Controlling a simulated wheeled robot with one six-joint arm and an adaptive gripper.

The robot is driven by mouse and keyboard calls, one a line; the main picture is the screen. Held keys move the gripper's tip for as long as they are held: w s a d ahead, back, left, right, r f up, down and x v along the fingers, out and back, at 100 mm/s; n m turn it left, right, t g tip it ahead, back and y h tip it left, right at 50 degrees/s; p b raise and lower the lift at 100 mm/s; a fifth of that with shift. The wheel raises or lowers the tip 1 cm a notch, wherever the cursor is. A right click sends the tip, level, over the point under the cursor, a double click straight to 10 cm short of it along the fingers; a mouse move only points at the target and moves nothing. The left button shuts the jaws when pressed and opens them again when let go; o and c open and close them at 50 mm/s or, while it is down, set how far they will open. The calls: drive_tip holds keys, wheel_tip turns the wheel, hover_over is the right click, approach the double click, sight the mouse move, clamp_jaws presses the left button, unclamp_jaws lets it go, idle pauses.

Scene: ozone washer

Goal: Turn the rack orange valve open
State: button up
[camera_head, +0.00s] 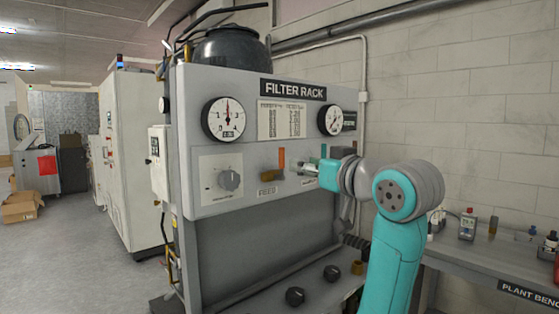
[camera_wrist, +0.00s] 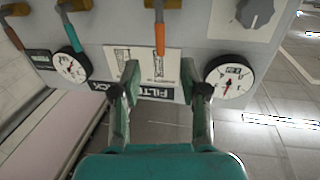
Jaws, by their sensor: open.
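The orange valve lever (camera_head: 281,158) is on the front of the grey filter rack panel (camera_head: 215,80), above a brass fitting. It points straight up in the head view. In the wrist view, which is turned upside down, the orange lever (camera_wrist: 160,38) hangs down from its brass fitting, between and just beyond my two fingertips. My gripper (camera_head: 300,170) is just right of the lever in the head view; it also shows in the wrist view (camera_wrist: 160,68). Its fingers are spread and empty. I cannot tell how far the tips are from the panel.
A teal lever (camera_wrist: 76,32) and a brown-orange lever (camera_wrist: 14,38) are beside the orange one. Two round gauges (camera_head: 224,119) and a grey knob (camera_head: 229,180) are on the panel. A bench (camera_head: 490,260) with small items stands right. Open floor (camera_head: 80,250) lies left.

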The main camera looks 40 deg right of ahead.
sight(284, 160)
drive_tip(key=w, duration=0.3)
drive_tip(key=w+d, duration=0.1)
drive_tip(key=w, duration=0.6)
drive_tip(key=shift+w+d, duration=0.25)
drive_tip(key=shift+d, duration=0.1)
clamp_jaws()
